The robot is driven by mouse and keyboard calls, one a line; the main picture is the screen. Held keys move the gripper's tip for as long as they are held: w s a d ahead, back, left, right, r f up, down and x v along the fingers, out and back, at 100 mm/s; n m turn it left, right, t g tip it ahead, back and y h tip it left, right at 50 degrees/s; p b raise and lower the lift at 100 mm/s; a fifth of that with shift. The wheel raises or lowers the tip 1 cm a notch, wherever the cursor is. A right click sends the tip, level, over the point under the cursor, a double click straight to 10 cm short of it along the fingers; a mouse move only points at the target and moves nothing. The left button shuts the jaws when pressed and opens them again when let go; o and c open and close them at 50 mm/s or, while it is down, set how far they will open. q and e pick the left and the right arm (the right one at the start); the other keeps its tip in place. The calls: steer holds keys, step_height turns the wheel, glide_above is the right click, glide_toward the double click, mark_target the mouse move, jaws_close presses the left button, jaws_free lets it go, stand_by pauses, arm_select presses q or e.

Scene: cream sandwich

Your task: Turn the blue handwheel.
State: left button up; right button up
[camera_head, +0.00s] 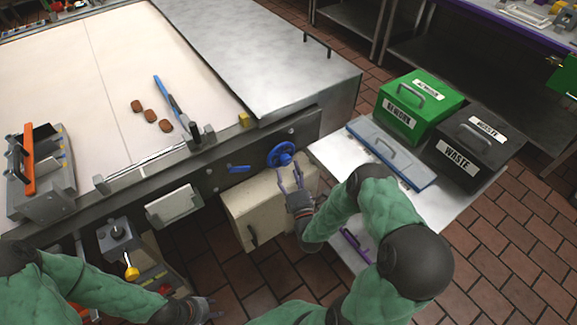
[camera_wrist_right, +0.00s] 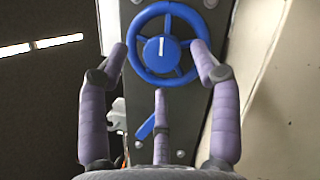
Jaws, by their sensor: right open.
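The blue handwheel (camera_head: 281,154) is mounted on the dark side rail of the conveyor machine, right of its middle. In the right wrist view the handwheel (camera_wrist_right: 167,44) faces me, with a round hub bearing a white line that looks upright. My right gripper (camera_head: 291,172) is just in front of and below it. In the wrist view its open purple fingers (camera_wrist_right: 160,60) stand either side of the wheel's lower half, with a third finger below; contact cannot be told. My left gripper (camera_head: 208,308) is low at the bottom of the head view, away from the wheel; its opening is unclear.
A blue lever (camera_head: 239,169) sits left of the wheel on the same rail, and a cream box (camera_head: 262,207) is below. On the right, a side table (camera_head: 325,151) bears a blue-grey lid (camera_head: 391,155), a green REWORK bin (camera_head: 420,104) and a black WASTE bin (camera_head: 470,148).

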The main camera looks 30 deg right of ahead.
mark_target(288, 162)
steer(key=shift+x, duration=1.65)
steer(key=c, duration=1.1)
